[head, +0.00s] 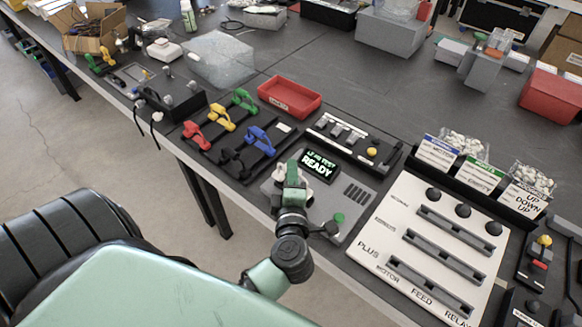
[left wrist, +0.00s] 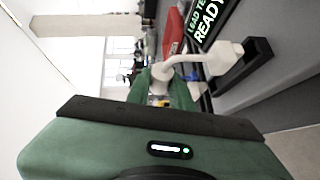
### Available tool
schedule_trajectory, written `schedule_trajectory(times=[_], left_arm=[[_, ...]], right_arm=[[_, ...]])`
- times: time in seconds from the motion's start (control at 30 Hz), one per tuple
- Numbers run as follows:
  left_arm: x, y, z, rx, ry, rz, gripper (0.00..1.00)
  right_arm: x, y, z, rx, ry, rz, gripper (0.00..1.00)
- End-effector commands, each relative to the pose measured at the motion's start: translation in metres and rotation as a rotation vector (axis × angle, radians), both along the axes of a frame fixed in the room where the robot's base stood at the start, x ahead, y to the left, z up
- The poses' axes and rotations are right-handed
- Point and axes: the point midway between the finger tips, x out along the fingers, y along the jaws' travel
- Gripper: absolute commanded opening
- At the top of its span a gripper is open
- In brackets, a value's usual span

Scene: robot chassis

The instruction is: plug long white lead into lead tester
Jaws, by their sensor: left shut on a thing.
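The lead tester (head: 362,213) is a grey box at the table's front edge. Its screen (head: 320,165) reads "LEAD TEST READY"; it also shows in the left wrist view (left wrist: 207,22). My left gripper (head: 293,172) is over the tester's left part, just below the screen in the head view. It is shut on the white lead (left wrist: 190,60), whose bent body runs right to a white block-like end (left wrist: 223,57). That end is beside a black bracket-like part (left wrist: 258,62); I cannot tell whether it is seated. My gripper hides much of the lead in the head view.
Left of the tester, a black rack (head: 225,158) holds red, yellow, green and blue leads. A red tray (head: 290,96) is behind it. A white slotted panel (head: 395,215) stands close on the right. Open table lies behind the red tray.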

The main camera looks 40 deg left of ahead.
Motion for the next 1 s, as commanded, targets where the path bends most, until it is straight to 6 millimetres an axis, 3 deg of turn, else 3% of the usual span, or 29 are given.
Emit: schedule_trajectory(times=[1.0], left_arm=[[0.0, 0.0, -0.015, -0.001, 0.001, 0.0, 0.0]], right_arm=[[0.0, 0.002, -0.008, 0.003, 0.001, 0.0, 0.36]])
